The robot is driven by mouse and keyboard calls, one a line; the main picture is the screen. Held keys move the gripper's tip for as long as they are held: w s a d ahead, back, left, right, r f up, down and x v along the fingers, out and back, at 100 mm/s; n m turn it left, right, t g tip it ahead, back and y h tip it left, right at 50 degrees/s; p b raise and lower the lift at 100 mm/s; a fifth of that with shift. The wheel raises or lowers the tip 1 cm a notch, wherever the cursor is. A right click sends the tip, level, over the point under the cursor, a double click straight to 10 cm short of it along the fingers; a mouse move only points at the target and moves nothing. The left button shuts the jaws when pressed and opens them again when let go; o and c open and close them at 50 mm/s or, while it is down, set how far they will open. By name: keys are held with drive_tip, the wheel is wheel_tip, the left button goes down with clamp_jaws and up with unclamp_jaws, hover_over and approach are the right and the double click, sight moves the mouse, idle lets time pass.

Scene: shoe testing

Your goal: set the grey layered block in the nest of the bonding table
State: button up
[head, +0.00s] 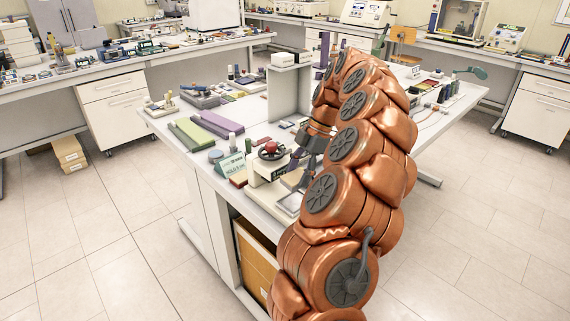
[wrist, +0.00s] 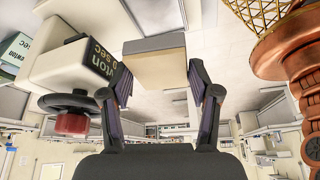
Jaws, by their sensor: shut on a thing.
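The grey layered block (wrist: 153,68), with a grey layer and a cream layer, is between the fingers of my gripper (wrist: 158,82) in the wrist view. My gripper is shut on it. In the head view my gripper (head: 306,158) is partly hidden by my copper arm, and I cannot make out the block there. A white press-like device with a red knob (head: 269,148) stands at the front of the workbench, just left of my gripper. It also shows in the wrist view with its red knob (wrist: 72,122). I cannot make out the nest clearly.
A green sign (head: 231,166) stands left of the device. Green and purple bars (head: 215,124) lie farther back on the bench (head: 165,129). A grey upright panel (head: 288,92) rises behind. A gold lattice object (wrist: 262,15) is at the wrist view's upper right.

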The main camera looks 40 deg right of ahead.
sight(293, 202)
drive_tip(key=shift+w, duration=0.2)
drive_tip(key=shift+d+n, duration=0.1)
drive_tip(key=shift+n, duration=0.2)
drive_tip(key=shift+d+f+n, duration=0.1)
drive_tip(key=shift+f+n, duration=0.05)
drive_tip(key=shift+n, duration=0.25)
drive_tip(key=shift+f+b, duration=1.85)
drive_tip(key=shift+f, duration=0.85)
drive_tip(key=shift+b, duration=0.8)
drive_tip(key=shift+f+b, duration=0.6)
drive_tip(key=shift+f, duration=0.25)
